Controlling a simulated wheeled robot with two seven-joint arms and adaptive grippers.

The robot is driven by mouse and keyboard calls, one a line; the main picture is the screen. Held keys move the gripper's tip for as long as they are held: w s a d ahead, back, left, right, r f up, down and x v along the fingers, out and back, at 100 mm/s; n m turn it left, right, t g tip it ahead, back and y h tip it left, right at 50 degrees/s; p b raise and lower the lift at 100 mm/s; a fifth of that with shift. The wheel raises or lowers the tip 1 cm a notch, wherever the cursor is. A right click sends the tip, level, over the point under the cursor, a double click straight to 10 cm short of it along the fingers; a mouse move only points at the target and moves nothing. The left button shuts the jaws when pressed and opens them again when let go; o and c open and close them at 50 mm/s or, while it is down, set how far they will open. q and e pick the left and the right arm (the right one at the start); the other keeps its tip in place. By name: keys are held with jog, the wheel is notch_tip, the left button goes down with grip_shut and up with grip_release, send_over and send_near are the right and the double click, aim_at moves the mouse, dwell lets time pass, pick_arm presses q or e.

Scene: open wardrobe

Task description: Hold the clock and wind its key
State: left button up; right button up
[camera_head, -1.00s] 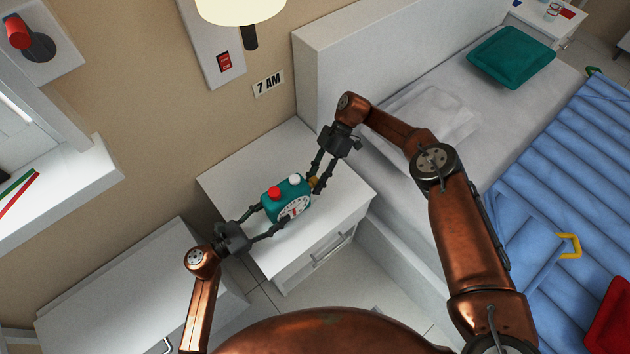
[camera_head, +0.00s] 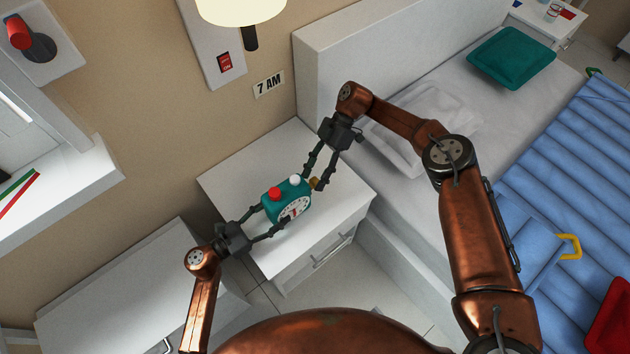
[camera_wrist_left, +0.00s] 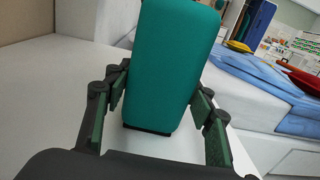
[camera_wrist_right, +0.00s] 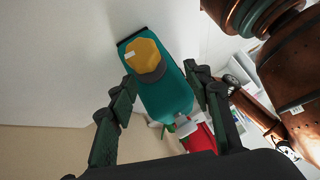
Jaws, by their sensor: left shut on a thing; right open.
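A teal clock (camera_head: 284,201) with a red and a white button on top and a white dial stands on the white nightstand. My left gripper (camera_head: 266,222) is shut on the clock from its left end; the left wrist view shows the teal body (camera_wrist_left: 172,65) between the fingers. The yellow key (camera_head: 315,184) sticks out of the clock's right end. My right gripper (camera_head: 317,170) is open around the key's end, with its fingers apart. In the right wrist view the key (camera_wrist_right: 145,58) lies ahead of the fingertips, with clear space on both sides.
The white nightstand (camera_head: 340,200) has bare top around the clock. A bed (camera_head: 395,195) with a blue cover stands to the right.

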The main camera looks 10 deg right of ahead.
aim_at(314, 180)
notch_tip(314, 180, up, 6)
jog(key=shift+f, duration=0.1)
dwell(0.5)
